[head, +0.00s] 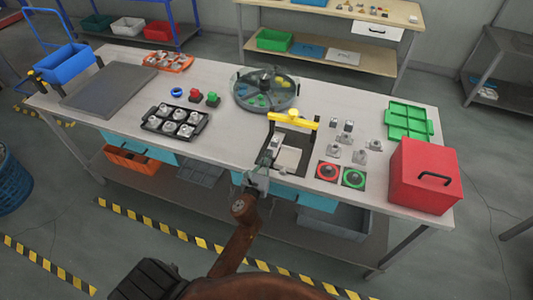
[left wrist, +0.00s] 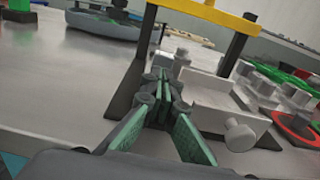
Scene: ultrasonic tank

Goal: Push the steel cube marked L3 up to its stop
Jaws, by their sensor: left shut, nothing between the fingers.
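My left gripper (head: 273,143) is shut and empty, low over the bench at the left side of the yellow-topped frame (head: 292,119). In the left wrist view its green-padded fingers (left wrist: 162,78) point between the dark posts of the frame. A small grey block (left wrist: 182,57) shows just past the fingertips; I cannot tell whether they touch it. No L3 mark is readable, so I cannot tell which piece is the marked cube. A pale block with a round knob (left wrist: 215,97) is right of the fingers. My right gripper is not in view.
Several small steel pieces (head: 337,141) stand right of the frame, near a red ring (head: 328,171) and a green ring (head: 354,178). A round divided tray (head: 243,101) is behind. A red box (head: 424,174) stands at right, a black tray (head: 150,123) at left.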

